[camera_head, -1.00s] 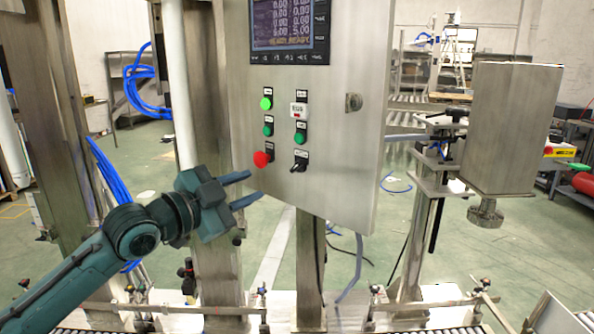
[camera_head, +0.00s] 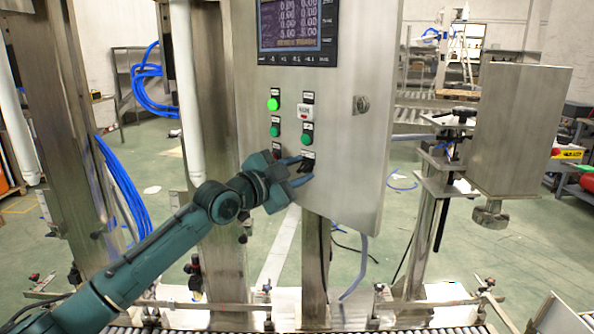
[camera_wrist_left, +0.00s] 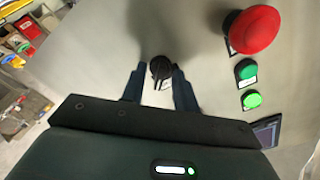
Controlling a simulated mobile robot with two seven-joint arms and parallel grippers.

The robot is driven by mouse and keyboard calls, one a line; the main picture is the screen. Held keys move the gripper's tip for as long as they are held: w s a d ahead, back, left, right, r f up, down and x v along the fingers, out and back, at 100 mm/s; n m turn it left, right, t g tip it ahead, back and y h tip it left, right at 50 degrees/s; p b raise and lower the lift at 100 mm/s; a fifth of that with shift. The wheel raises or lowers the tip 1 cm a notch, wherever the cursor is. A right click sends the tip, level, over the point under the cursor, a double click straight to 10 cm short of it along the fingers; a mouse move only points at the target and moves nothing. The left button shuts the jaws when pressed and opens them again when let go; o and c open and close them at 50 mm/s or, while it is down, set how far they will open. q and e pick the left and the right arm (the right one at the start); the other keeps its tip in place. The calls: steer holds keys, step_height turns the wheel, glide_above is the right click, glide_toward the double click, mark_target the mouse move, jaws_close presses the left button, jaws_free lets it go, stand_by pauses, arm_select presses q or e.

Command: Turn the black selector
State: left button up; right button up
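The black selector (camera_head: 308,163) is on the lower right of the grey control panel's button group, partly hidden by my left gripper in the head view. My left gripper (camera_head: 305,170) is at the panel face with its two fingers extended toward the selector. In the left wrist view, the selector (camera_wrist_left: 161,69) lies between the fingertips of the gripper (camera_wrist_left: 160,73). The fingers are apart, one on each side, with a narrow gap visible beside the knob. My right gripper is not in view.
The control panel (camera_head: 350,140) carries a screen (camera_head: 296,25), a lit green button (camera_head: 273,104) and other green buttons. A red mushroom button (camera_wrist_left: 253,30) is near the gripper in the wrist view. A metal box on a stand (camera_head: 520,125) is to the right.

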arm_select(q)
jaws_close()
